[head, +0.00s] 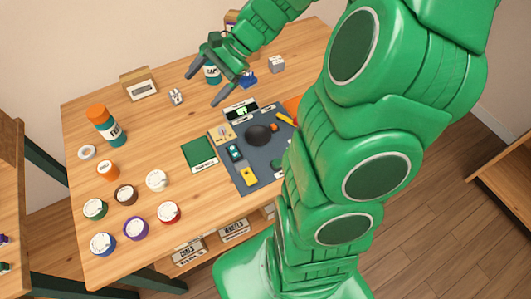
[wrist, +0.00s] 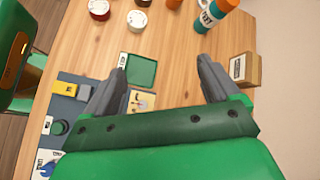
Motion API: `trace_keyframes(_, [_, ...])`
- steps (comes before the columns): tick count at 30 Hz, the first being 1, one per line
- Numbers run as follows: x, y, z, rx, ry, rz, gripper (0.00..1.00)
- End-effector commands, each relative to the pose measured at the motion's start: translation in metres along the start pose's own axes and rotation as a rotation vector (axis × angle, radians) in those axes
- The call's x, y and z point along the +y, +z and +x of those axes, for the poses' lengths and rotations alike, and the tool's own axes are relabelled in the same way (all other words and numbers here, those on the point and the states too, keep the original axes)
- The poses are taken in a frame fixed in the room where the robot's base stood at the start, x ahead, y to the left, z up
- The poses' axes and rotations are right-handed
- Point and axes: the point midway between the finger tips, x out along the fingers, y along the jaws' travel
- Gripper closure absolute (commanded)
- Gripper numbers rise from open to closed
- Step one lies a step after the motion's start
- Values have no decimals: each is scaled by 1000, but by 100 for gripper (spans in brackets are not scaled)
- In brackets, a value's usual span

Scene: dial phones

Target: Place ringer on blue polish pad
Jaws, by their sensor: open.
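My gripper (head: 200,90) is open and empty above the back part of the wooden table. A small silver-grey metal piece (head: 176,97), which looks like the ringer, lies on the table to the left of the fingers in the head view. I cannot make it out in the wrist view. A small blue item (head: 248,80), possibly the blue polish pad, lies right of the gripper; its shape is hard to tell.
A dark work mat (head: 262,178) with phone parts and a green pad (head: 199,151) lie nearer. An orange-capped bottle (head: 108,132) and several lidded jars stand at left. A cardboard box (head: 140,85) and a grey block (head: 277,65) stand at the back. Bare wood surrounds the metal piece.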

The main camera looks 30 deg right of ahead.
Motion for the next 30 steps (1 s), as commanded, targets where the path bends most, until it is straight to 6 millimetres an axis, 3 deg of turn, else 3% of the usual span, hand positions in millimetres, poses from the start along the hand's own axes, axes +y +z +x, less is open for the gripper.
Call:
trace_keyframes(3, [15,32,6,21,87,-114,11])
trace_keyframes(12, [65,89,10,80,305,-374,11])
trace_keyframes(21, [121,128,-1,140,514,-604,11])
trace_keyframes(30, [178,150,-26,208,718,-801,11])
